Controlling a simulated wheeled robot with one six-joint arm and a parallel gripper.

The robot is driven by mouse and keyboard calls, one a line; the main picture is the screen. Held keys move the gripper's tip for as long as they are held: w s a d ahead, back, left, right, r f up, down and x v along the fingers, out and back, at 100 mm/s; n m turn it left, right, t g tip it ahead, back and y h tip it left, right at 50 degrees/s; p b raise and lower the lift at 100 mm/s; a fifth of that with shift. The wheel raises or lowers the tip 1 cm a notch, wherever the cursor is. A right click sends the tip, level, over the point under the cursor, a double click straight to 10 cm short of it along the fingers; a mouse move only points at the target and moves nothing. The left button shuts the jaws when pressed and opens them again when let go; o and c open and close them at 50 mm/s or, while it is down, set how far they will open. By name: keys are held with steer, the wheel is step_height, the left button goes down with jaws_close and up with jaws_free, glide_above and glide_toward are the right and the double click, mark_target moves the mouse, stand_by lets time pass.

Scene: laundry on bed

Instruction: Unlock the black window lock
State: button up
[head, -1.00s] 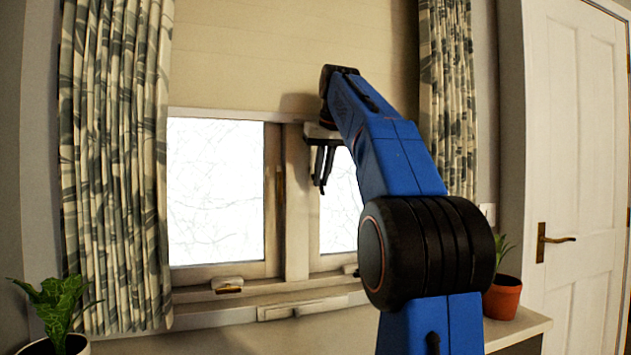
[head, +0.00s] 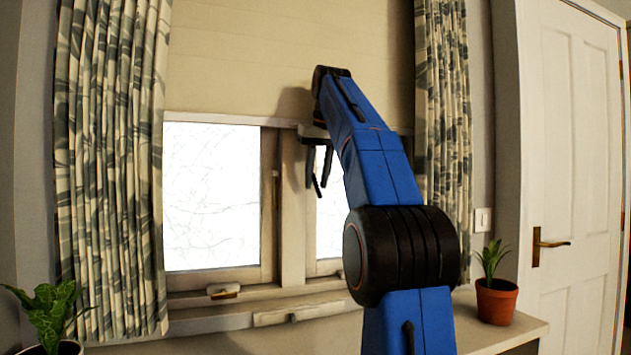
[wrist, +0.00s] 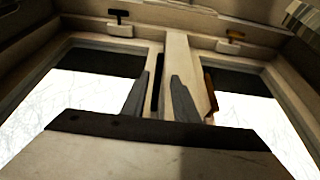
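In the wrist view a long black lock handle (wrist: 156,84) lies on the window frame, seen between and beyond my fingers. A small black T-shaped catch (wrist: 119,14) sits at the far end of the same pane. In the head view my arm and fingers hide most of this area. My gripper (wrist: 162,78) is open and empty, its two dark fingers apart near the central post. In the head view my gripper (head: 317,182) points down before the upper part of the right pane. Whether a finger touches the handle I cannot tell.
A brass handle (wrist: 210,92) is on the neighbouring pane, with a brass catch (wrist: 232,35) at its far end. Patterned curtains (head: 110,170) flank the window. Potted plants stand at left (head: 50,320) and right (head: 496,300). A white door (head: 570,150) is at right.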

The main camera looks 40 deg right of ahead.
steer(key=shift+d, duration=0.1)
steer(key=shift+v, duration=2.5)
steer(key=s+a, duration=0.3)
steer(key=s, duration=0.8)
steer(key=shift+s+a, duration=0.2)
steer(key=shift+a, duration=0.05)
